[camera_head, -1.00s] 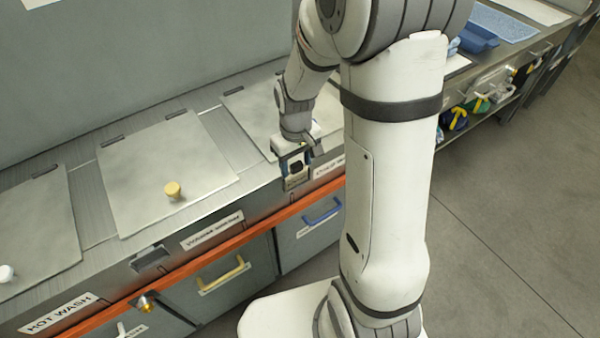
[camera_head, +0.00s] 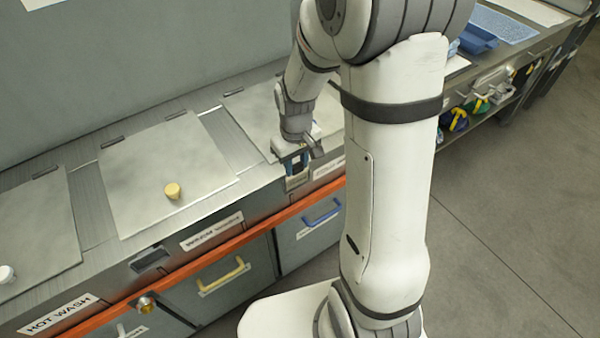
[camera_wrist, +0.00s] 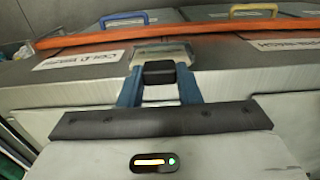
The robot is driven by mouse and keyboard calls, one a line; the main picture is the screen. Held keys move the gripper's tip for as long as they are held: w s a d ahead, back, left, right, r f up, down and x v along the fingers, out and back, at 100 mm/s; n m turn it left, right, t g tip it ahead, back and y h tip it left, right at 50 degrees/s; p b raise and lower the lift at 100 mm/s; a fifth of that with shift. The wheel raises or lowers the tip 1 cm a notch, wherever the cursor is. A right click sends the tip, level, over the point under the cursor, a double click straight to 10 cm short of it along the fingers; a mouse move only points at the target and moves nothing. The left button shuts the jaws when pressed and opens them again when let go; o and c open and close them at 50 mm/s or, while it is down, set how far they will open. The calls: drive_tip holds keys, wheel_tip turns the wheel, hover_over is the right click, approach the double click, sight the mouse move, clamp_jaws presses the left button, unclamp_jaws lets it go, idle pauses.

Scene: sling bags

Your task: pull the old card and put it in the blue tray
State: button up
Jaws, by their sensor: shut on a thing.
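My gripper (camera_head: 297,172) is at the front edge of the steel counter, pointing down by the COLD label. A dark block (camera_wrist: 158,72) sits between the fingers. The card's lower part and whether it is still in a holder cannot be told. The blue tray (camera_head: 476,40) is on the far counter at the upper right, partly cut off by my arm.
Flat lids lie on the counter, one with a yellow knob (camera_head: 172,191). An orange rail (camera_head: 225,247) runs along the front above drawers with yellow (camera_head: 224,275) and blue (camera_head: 322,212) handles. A dark slot (camera_head: 150,259) is in the counter front. Bags hang under the far counter (camera_head: 478,105).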

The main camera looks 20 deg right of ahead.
drive_tip(key=shift+s+f, duration=0.2)
drive_tip(key=shift+s, duration=0.05)
drive_tip(key=shift+w+r+p, duration=0.1)
drive_tip(key=shift+r+p, duration=0.4)
drive_tip(key=shift+p, duration=0.1)
drive_tip(key=shift+r+p, duration=2.1)
drive_tip(key=shift+r, duration=1)
drive_tip(key=shift+r, duration=0.1)
drive_tip(key=shift+r+p, duration=1.45)
drive_tip(key=shift+r, duration=0.5)
